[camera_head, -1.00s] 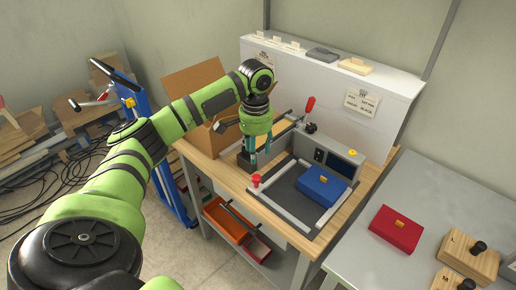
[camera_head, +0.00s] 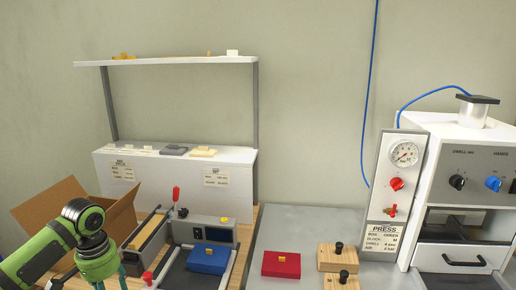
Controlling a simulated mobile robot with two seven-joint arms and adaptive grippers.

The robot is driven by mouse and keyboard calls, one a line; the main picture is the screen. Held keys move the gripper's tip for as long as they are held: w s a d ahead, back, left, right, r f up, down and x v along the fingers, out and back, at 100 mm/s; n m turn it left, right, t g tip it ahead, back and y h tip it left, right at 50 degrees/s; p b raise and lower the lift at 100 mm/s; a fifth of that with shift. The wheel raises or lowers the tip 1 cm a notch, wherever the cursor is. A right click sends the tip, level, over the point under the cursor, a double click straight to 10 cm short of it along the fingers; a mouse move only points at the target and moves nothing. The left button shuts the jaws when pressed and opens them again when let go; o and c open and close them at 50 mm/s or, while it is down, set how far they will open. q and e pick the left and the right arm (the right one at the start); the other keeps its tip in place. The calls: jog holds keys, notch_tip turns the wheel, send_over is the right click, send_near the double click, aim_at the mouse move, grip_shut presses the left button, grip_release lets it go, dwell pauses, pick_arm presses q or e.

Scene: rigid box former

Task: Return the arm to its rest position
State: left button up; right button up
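My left arm, green and black, comes in at the lower left. Its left gripper (camera_head: 111,284) points down, and only a bit of its teal fingers shows at the bottom edge. The fingertips are cut off, so I cannot tell whether it is open or shut or holds anything. It is left of the grey frame fixture (camera_head: 178,262), in front of the open cardboard box (camera_head: 122,212). My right gripper is out of view.
A red box (camera_head: 281,264) and wooden blocks with black knobs (camera_head: 338,258) stand on the grey table (camera_head: 300,232). The press panel (camera_head: 396,185) and a white machine (camera_head: 470,190) are at right. A red-handled lever (camera_head: 176,194) stands up by the fixture.

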pick_arm(q)
jog(key=s+d+f+m, duration=0.3)
jog(key=d+f+m, duration=0.1)
jog(key=d+f, duration=0.85)
jog(key=s+d+f+t+h, duration=0.2)
jog(key=s+d+f+t, duration=0.15)
jog(key=s+d, duration=0.8)
jog(key=s+a+n+y, duration=0.25)
jog(key=s+a, duration=0.35)
jog(key=s, duration=0.4)
notch_tip(320, 180, down, 22)
jog(key=s+f+g, duration=0.1)
jog(key=s+a+f+g+b, duration=0.1)
jog(key=s+a+f, duration=0.1)
jog(key=s+f, duration=1.3)
jog(key=shift+s+a+f+g+h, duration=0.25)
jog(key=shift+s+g+h, duration=0.1)
jog(key=shift+s, duration=0.25)
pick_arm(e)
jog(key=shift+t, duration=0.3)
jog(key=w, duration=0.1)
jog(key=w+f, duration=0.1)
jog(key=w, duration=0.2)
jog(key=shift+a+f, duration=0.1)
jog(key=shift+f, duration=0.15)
